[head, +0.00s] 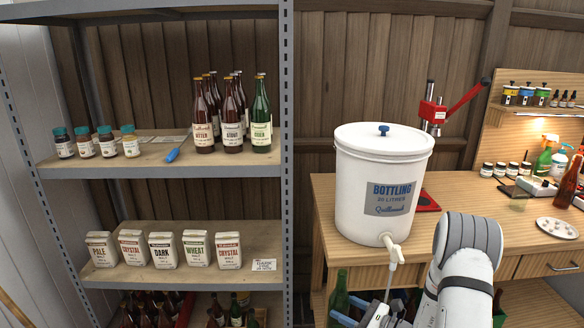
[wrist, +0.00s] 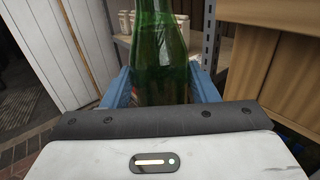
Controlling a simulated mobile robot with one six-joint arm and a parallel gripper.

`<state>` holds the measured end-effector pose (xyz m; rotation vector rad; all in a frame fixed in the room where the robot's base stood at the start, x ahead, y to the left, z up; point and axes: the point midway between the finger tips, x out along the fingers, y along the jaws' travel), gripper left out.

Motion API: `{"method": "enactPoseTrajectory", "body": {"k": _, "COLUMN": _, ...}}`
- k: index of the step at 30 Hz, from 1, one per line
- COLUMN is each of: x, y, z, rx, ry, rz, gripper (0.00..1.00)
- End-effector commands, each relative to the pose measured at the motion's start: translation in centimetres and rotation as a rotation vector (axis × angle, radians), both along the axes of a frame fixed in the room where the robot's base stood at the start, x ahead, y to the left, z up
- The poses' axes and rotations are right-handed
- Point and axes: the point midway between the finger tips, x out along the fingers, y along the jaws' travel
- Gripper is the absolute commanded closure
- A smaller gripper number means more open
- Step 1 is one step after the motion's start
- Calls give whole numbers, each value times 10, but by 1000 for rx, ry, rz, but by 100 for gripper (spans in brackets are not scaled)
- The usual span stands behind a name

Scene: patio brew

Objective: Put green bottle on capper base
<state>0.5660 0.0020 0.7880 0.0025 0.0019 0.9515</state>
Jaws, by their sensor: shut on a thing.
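The green bottle (head: 339,294) is low in front of the bench's left end in the head view. My gripper (wrist: 160,88) is shut on it; in the wrist view the green bottle (wrist: 158,42) stands between the two blue fingers. The bottle's lower part is hidden in both views. The red capper (head: 433,112) with its raised lever stands on the bench, behind and to the right of the white bucket. Its red base (head: 428,201) shows only partly beside the bucket, which hides the rest. The bottle is apart from the base and lower than it.
The white bottling bucket (head: 382,170) with a front tap stands at the bench's (head: 470,200) left part. A brown bottle (head: 572,178) and a round tray (head: 556,228) are at the right. A metal shelf (head: 285,120) with bottles, jars and malt bags stands left.

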Motion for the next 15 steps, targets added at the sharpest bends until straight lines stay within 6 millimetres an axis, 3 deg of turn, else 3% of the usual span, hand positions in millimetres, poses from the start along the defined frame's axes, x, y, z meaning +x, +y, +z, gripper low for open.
{"method": "enactPoseTrajectory", "body": {"k": 1, "x": 0, "y": 0, "z": 13, "rx": 1, "ry": -2, "rz": 0, "gripper": 76}}
{"method": "enactPoseTrajectory", "body": {"k": 3, "x": 0, "y": 0, "z": 18, "rx": 1, "ry": -2, "rz": 0, "gripper": 76}}
{"method": "enactPoseTrajectory", "body": {"k": 15, "x": 1, "y": 3, "z": 25, "rx": 11, "ry": -4, "rz": -42, "gripper": 76}}
